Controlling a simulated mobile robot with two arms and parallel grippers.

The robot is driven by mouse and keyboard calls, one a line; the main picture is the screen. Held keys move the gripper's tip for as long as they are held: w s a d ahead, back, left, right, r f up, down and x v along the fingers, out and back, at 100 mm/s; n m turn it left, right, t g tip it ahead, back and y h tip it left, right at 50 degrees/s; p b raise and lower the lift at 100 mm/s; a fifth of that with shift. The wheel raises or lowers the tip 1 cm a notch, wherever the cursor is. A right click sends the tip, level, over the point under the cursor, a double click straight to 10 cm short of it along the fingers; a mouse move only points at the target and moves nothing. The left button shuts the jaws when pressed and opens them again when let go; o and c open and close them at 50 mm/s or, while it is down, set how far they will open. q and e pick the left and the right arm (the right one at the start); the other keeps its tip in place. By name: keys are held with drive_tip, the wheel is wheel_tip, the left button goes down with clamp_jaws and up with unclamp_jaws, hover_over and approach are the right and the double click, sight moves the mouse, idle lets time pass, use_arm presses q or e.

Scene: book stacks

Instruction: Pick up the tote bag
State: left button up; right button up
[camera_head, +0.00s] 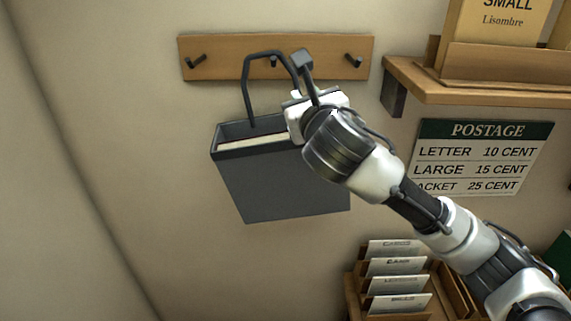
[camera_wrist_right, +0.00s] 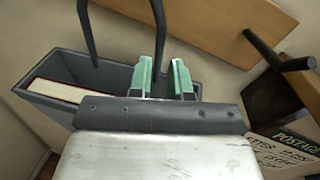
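The dark grey tote bag (camera_head: 282,188) hangs against the wall below a wooden hook rail, with a tall dark handle (camera_head: 247,88) looping up to the middle hook. A pale, book-like item shows inside its open top. My right gripper (camera_head: 300,103) is at the right part of the bag's top, by the handle's right side. In the right wrist view, the two green fingers (camera_wrist_right: 167,78) are close together over the bag opening (camera_wrist_right: 112,78). The handle's right strap runs down to them; whether they grip it is unclear. My left gripper is not in view.
The wooden rail (camera_head: 222,66) has free hooks on either side. A wooden shelf (camera_head: 470,88) juts out at the right, above a postage sign (camera_head: 482,158). A card rack (camera_head: 362,290) stands below right. The wall at left is bare.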

drive_tip(key=shift+w, duration=0.75)
drive_tip(key=shift+w+a+f+p, duration=0.2)
drive_tip(key=shift+w+p, duration=0.4)
drive_tip(key=shift+w, duration=0.3)
drive_tip(key=shift+w+a+f+p, duration=0.15)
drive_tip(key=shift+w+p, duration=0.45)
drive_tip(key=shift+w, duration=0.3)
drive_tip(key=shift+w+a+f+p, duration=0.2)
drive_tip(key=shift+w+p, duration=0.4)
drive_tip(key=shift+w, duration=0.3)
drive_tip(key=shift+r, duration=0.1)
clamp_jaws()
drive_tip(key=shift+r, duration=0.15)
